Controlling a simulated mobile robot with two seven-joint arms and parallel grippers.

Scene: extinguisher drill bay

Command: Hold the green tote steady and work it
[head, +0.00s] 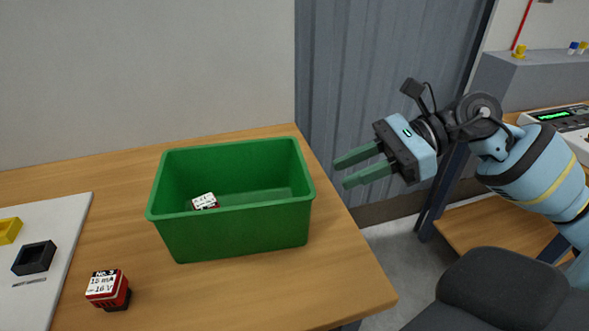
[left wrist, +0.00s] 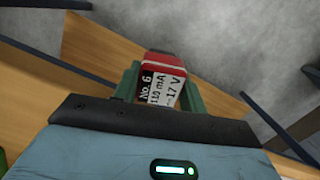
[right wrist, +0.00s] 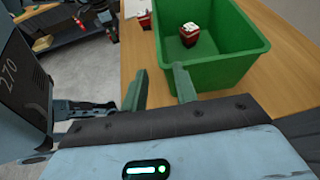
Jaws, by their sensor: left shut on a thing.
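The green tote (head: 235,225) stands upright on the wooden table in the head view. A red block with a white top (head: 205,201) lies inside it; the right wrist view also shows this block (right wrist: 190,34) in the tote (right wrist: 225,72). My right gripper (head: 340,175) is open and empty, to the right of the tote and apart from it; its fingers show in the right wrist view (right wrist: 160,83). My left gripper (left wrist: 162,88) is shut on a red block labelled No. 6 (left wrist: 163,84), above the floor in its view. The left gripper is outside the head view.
A red block labelled No. 3 (head: 108,289) sits on the table (head: 220,300), left of the tote. A pale board (head: 50,245) with yellow (head: 9,230) and black (head: 34,257) pieces lies further left.

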